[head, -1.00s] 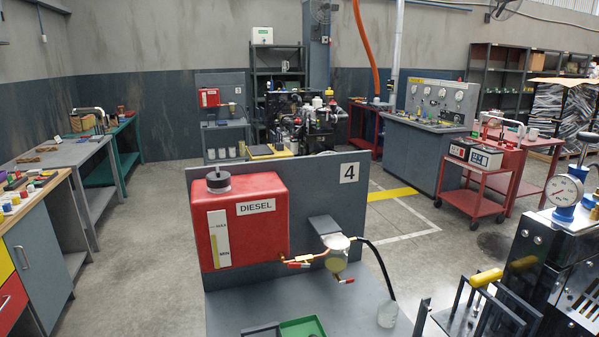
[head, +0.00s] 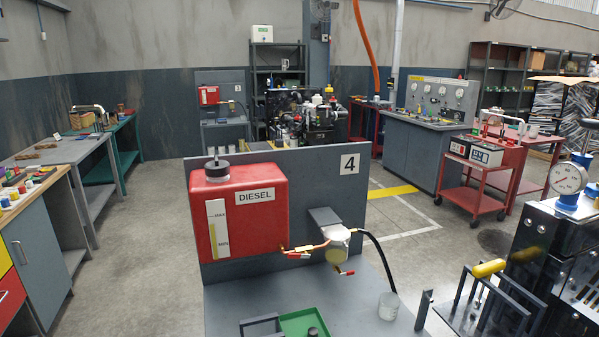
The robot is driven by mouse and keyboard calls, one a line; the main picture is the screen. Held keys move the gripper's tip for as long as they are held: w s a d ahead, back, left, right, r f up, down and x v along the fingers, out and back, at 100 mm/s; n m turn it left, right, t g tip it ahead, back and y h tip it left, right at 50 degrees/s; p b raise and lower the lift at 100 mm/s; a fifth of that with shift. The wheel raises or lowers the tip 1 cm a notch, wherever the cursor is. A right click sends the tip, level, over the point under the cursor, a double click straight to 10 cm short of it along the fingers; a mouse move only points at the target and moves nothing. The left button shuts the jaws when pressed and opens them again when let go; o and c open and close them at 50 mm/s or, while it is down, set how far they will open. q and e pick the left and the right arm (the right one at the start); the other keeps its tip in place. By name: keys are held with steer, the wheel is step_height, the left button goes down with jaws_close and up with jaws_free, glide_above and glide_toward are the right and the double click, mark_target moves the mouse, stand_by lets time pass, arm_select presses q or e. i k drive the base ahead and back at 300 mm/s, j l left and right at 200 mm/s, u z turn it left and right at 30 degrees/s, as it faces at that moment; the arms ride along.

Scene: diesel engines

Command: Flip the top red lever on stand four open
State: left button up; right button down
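Stand four (head: 351,195) is a grey bench with an upright panel marked 4. A red DIESEL tank (head: 240,215) with a black cap is fixed to the panel's left. The top red lever (head: 298,256) sits on the copper pipe just right of the tank's lower edge, and looks roughly along the pipe. A lower red lever (head: 345,272) hangs under the clear filter bowl (head: 328,258). A black hose (head: 380,258) runs from the filter down toward a clear cup (head: 388,306). Neither of my grippers is in view.
A green tray (head: 305,322) lies at the stand's front edge. A black machine with a yellow-handled lever (head: 488,268) and a gauge (head: 567,178) stands close on the right. A workbench (head: 40,240) stands at the left. Open floor (head: 140,220) lies between the workbench and the stand.

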mark_target(290, 256)
steer(key=i+j+z, duration=0.15)
steer(key=j, duration=0.25)
steer(key=i+j+z, duration=0.1)
steer(key=j, duration=0.35)
steer(key=i+j+z, duration=0.15)
steer(key=j, duration=0.25)
steer(key=j+z, duration=0.15)
steer(key=j, duration=0.3)
